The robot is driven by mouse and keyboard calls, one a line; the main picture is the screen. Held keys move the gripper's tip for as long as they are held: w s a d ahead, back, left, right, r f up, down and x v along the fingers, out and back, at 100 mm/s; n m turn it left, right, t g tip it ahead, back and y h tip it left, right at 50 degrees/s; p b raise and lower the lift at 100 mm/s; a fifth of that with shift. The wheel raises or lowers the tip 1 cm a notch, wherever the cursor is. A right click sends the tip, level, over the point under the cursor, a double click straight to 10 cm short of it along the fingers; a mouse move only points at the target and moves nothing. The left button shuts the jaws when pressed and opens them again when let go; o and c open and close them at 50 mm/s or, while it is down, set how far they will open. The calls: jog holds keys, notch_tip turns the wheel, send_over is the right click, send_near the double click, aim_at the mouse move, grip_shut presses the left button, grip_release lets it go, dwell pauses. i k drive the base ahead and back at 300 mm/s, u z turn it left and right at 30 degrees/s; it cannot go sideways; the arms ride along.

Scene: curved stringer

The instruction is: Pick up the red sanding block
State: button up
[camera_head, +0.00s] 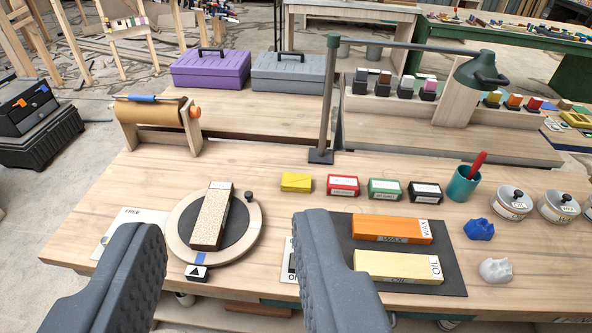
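The red sanding block (343,186) is a small red block with a white label on its front. It lies on the wooden bench in a row between a yellow block (296,183) and a green block (385,189), with a black block (425,192) at the right end. My gripper (229,232) is open and empty, its two dark fingers wide apart at the bottom of the view. The red block is beyond the fingertips, a little to the right of the right finger. Nothing hides it.
A round turntable (254,226) bearing a speckled block (213,215) shows between my fingers. A dark mat (452,250) with orange and cream blocks lies right of them. A lamp (326,120) stands behind the row. A teal cup (461,184) and round tins (513,202) stand at right.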

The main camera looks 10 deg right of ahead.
aim_at(342, 186)
jog(key=u, duration=0.25)
jog(key=i, duration=1.05)
jog(key=z, duration=0.55)
jog(key=i, duration=0.55)
jog(key=z, duration=0.5)
